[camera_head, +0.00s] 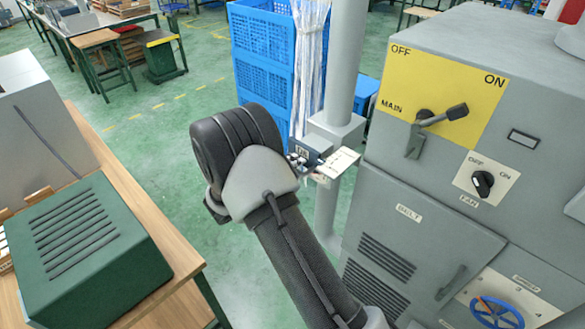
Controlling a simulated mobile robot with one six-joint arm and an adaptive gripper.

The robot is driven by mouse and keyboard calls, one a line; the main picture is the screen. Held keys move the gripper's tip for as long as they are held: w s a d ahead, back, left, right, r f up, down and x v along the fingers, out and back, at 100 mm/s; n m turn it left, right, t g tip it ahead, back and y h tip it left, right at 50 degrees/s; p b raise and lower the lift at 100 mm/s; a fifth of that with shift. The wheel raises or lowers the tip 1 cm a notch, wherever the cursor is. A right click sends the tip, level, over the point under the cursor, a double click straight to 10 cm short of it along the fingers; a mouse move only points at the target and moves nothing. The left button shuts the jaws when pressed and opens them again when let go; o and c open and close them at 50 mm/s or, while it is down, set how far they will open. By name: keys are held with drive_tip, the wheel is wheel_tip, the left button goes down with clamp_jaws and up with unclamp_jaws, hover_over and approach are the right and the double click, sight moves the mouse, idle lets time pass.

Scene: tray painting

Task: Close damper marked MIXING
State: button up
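No marking that I can read as MIXING shows. A grey vertical pipe (345,65) carries a grey box (336,132) with a pale plate (341,161) below it; any writing on the plate is too small to read. My arm reaches up from the bottom, and its end is close to this plate in the picture. Small dark and metallic parts (305,161) show between my arm and the plate. My wrist hides most of that spot, so I cannot make out my fingertips or whether they touch anything.
A grey cabinet at right has a yellow MAIN switch panel (437,92), a FAN knob (482,184), a BELT door (405,240) and a blue handwheel (497,312). Blue crates (262,45) stand behind the pipe. A green vented box (85,255) sits on the wooden table at left.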

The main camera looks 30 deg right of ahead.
clamp_jaws()
drive_tip(key=shift+d, duration=0.1)
idle(0.5)
